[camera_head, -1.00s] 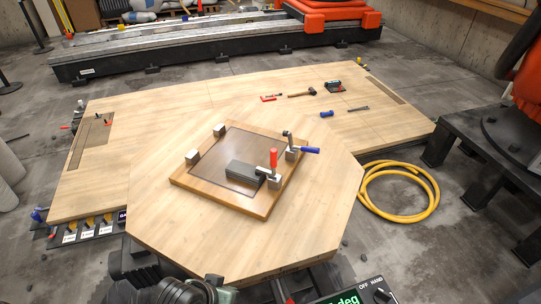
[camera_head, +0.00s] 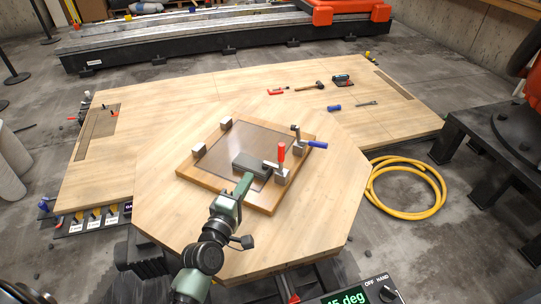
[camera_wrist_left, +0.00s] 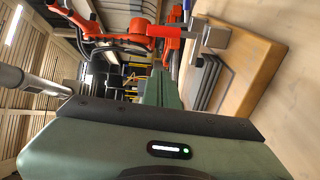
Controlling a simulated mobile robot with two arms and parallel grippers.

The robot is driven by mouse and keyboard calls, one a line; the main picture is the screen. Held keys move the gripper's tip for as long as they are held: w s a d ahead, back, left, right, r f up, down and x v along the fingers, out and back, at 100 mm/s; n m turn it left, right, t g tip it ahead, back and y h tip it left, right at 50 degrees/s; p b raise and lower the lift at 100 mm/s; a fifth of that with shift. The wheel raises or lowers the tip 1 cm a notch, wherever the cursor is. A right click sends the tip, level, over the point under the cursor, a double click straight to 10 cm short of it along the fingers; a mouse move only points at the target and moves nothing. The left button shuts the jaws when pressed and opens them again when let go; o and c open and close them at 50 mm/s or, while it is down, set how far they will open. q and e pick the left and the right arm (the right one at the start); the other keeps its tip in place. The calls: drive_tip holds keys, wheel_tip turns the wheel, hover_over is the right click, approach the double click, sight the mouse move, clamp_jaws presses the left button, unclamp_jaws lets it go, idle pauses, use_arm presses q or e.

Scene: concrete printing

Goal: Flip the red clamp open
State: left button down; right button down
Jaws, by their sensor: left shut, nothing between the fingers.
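The red clamp (camera_head: 281,153) stands at the right side of the wooden board (camera_head: 228,192), its red handle pointing up. In the left wrist view the red handle (camera_wrist_left: 166,31) lies across the upper middle, beyond my fingers. My left gripper (camera_head: 248,180) is shut and empty, at the near edge of the board, to the left of and nearer than the red clamp. Its green fingers (camera_wrist_left: 160,92) show in the left wrist view, apart from the handle. The blue-handled clamp (camera_head: 316,144) is just right of the red one. My right gripper is out of view.
A dark grey block (camera_head: 248,163) lies on the board between my gripper and the red clamp. Metal blocks (camera_head: 199,149) stand at the board's left side. Tools, including a hammer (camera_head: 310,85), lie farther back on the wooden table (camera_head: 150,200). A yellow hose (camera_head: 372,190) lies on the floor.

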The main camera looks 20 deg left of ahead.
use_arm(q)
drive_tip(key=w+d+p, duration=0.2)
drive_tip(key=w+d, duration=0.1)
drive_tip(key=w, duration=0.8)
drive_tip(key=shift+w+r+n+y+p, duration=0.2)
drive_tip(key=shift+n+y+p, duration=0.1)
drive_tip(key=shift+n+p, duration=0.1)
